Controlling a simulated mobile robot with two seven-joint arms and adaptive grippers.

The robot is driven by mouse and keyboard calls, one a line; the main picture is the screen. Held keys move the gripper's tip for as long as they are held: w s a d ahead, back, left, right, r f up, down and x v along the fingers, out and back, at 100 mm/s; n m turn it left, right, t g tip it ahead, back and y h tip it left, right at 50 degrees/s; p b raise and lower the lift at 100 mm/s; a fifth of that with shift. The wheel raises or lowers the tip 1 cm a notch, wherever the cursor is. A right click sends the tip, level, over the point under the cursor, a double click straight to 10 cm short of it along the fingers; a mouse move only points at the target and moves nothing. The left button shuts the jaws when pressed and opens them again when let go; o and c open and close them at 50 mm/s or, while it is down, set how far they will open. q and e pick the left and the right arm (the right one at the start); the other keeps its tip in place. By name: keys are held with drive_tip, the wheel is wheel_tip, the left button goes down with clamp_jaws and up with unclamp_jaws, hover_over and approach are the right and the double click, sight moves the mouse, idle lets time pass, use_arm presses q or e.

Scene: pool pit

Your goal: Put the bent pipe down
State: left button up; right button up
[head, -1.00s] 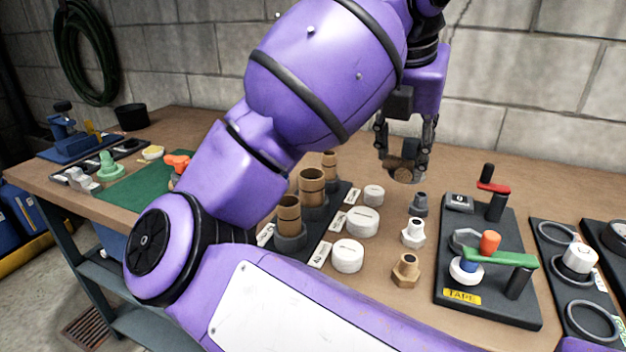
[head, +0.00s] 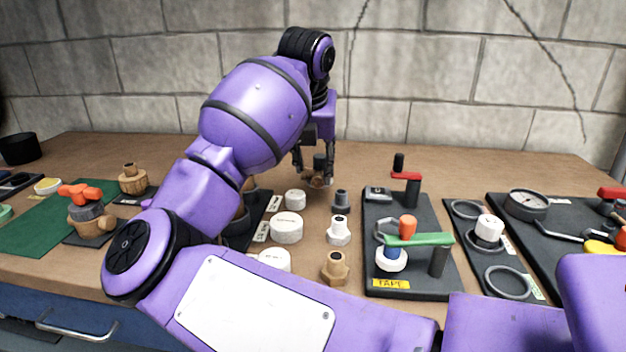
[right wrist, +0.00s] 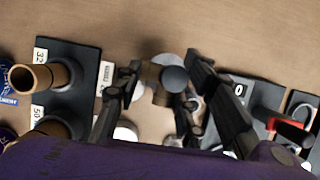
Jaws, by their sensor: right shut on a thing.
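My right gripper (head: 313,178) is shut on the bent pipe (head: 319,178), a short brown piece with a dark grey end. In the head view it is over the back of the bench, behind the small white caps and the dark grey fitting. In the right wrist view the bent pipe (right wrist: 151,80) sits between the two fingers (right wrist: 155,105), over bare wood and a pale round disc. I cannot tell whether it touches the bench. My own arm covers part of the bench left of the gripper. My left gripper is not in view.
White caps (head: 286,227) and several fittings (head: 338,232) stand in front of the gripper. Right is a black board with red and green handles (head: 420,240). Brown pipes stand on a black rack (right wrist: 80,75). The back strip of the bench (head: 450,160) is mostly clear.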

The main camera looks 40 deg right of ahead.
sight(313, 171)
drive_tip(key=shift+w+d+f, duration=0.2)
drive_tip(key=shift+d+f, duration=0.1)
drive_tip(key=shift+f, duration=0.2)
drive_tip(key=shift+f+b, duration=0.3)
drive_tip(key=shift+f, duration=1.2)
drive_tip(key=shift+f, duration=0.2)
drive_tip(key=o, duration=1)
drive_tip(key=shift+o, duration=0.4)
drive_tip(key=shift+r, duration=0.1)
